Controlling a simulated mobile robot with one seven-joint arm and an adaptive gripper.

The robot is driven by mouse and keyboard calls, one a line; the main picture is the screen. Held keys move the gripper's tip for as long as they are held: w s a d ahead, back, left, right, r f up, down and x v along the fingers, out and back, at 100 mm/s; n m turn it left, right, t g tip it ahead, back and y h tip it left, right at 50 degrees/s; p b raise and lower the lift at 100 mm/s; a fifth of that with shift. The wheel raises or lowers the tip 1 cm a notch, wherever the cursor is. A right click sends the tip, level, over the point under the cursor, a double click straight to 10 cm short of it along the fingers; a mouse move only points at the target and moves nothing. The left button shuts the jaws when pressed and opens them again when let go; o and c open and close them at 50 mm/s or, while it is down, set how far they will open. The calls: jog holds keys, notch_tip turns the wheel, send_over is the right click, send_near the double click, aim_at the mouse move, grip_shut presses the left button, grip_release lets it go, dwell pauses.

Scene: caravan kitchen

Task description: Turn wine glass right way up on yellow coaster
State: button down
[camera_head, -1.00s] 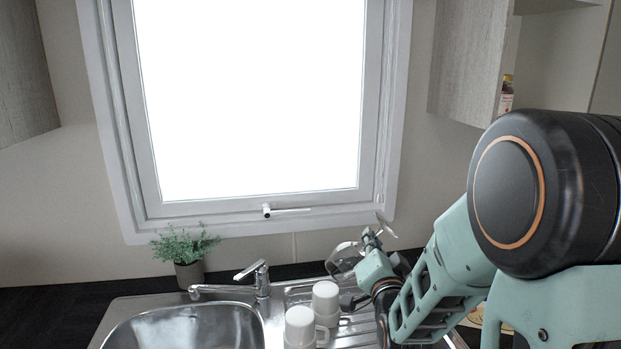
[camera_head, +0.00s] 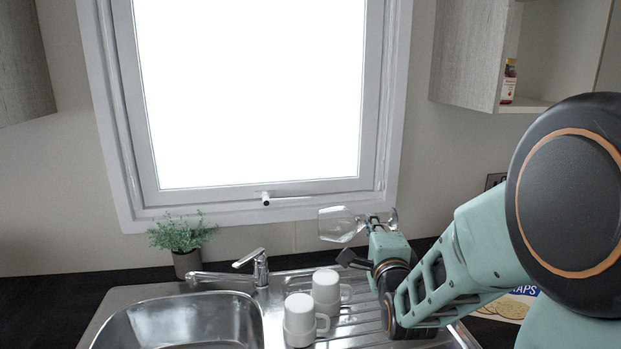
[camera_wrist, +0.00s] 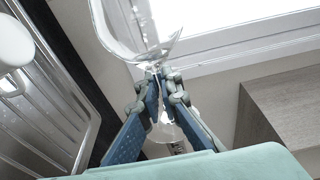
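The clear wine glass (camera_head: 338,224) is in my gripper (camera_head: 374,222), above the back of the draining board. My gripper is shut on its stem. In the head view the glass lies nearly level on its side, with its bowl to the left and its foot (camera_head: 391,218) to the right. In the wrist view the bowl (camera_wrist: 135,28) is at the top, beyond the fingertips (camera_wrist: 156,72), and the foot is below, partly hidden by the fingers. I do not see the yellow coaster in any view.
Two white mugs (camera_head: 300,318) (camera_head: 326,287) stand on the draining board (camera_head: 350,318) left of my gripper. The sink (camera_head: 185,325), tap (camera_head: 258,270) and potted plant (camera_head: 181,240) are further left. A snack packet (camera_head: 512,303) lies at right, partly behind my arm.

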jog(key=m+b, duration=0.1)
jog(key=m, duration=0.2)
jog(key=shift+m, duration=0.3)
jog(key=m, duration=1.1)
jog(key=shift+m, duration=0.4)
jog(key=shift+r+m, duration=0.15)
jog(key=shift+m, duration=0.45)
jog(key=shift+r+p, duration=0.1)
jog(key=shift+p, duration=0.8)
jog(key=shift+w+m+p, duration=0.15)
jog(key=shift+m+p, duration=0.15)
jog(key=shift+p, duration=0.75)
jog(key=shift+p, duration=0.95)
jog(key=shift+m+p, duration=0.3)
jog(key=shift+p, duration=0.3)
